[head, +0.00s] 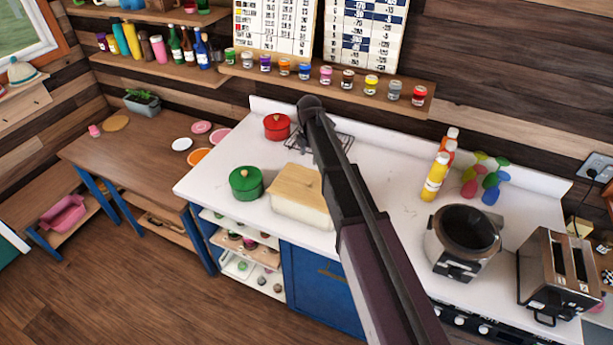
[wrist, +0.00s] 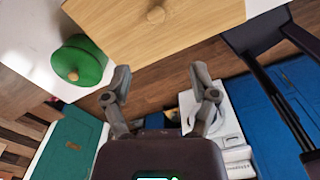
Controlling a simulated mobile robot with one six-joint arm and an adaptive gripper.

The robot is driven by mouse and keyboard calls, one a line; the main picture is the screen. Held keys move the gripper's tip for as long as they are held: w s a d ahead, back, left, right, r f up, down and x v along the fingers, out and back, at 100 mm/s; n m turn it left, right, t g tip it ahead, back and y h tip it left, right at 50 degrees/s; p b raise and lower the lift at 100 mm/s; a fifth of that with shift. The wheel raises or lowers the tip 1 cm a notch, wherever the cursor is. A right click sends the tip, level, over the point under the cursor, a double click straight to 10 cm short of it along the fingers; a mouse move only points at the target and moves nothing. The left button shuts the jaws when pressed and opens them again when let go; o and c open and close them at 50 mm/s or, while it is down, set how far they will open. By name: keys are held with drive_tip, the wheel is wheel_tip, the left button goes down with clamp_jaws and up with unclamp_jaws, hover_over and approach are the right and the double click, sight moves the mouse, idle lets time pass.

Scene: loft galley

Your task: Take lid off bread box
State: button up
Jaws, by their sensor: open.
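The bread box (head: 290,207) is a cream box on the white counter, with its flat wooden lid (head: 296,181) on top. My arm crosses in front of its right side and hides part of it. In the wrist view the lid (wrist: 190,28) fills the top, with a round wooden knob (wrist: 156,14) near the upper edge. My gripper (wrist: 160,74) is open and empty, its fingertips apart near the lid's lower edge in the picture. I cannot make out the gripper in the head view.
A green pot (head: 246,183) stands just left of the box and a red pot (head: 277,127) behind it. A rice cooker (head: 463,240), a toaster (head: 556,272) and bottles (head: 435,176) stand to the right. Bare counter (head: 385,155) lies between the arm and the bottles.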

drive_tip(key=shift+w+a+r+n, duration=0.3)
drive_tip(key=shift+w+a, duration=0.05)
drive_tip(key=shift+w, duration=0.1)
drive_tip(key=shift+s, duration=0.1)
drive_tip(key=shift+f, duration=0.1)
drive_tip(key=b, duration=0.9)
hover_over(309, 181)
drive_tip(key=f, duration=0.8)
drive_tip(key=shift+a+f, duration=0.2)
drive_tip(key=shift+a, duration=0.15)
drive_tip(key=f+b, duration=0.3)
drive_tip(key=shift+d+f, duration=0.2)
drive_tip(key=shift+d, duration=0.2)
drive_tip(key=shift+f+b, duration=0.85)
drive_tip(key=shift+f, duration=0.1)
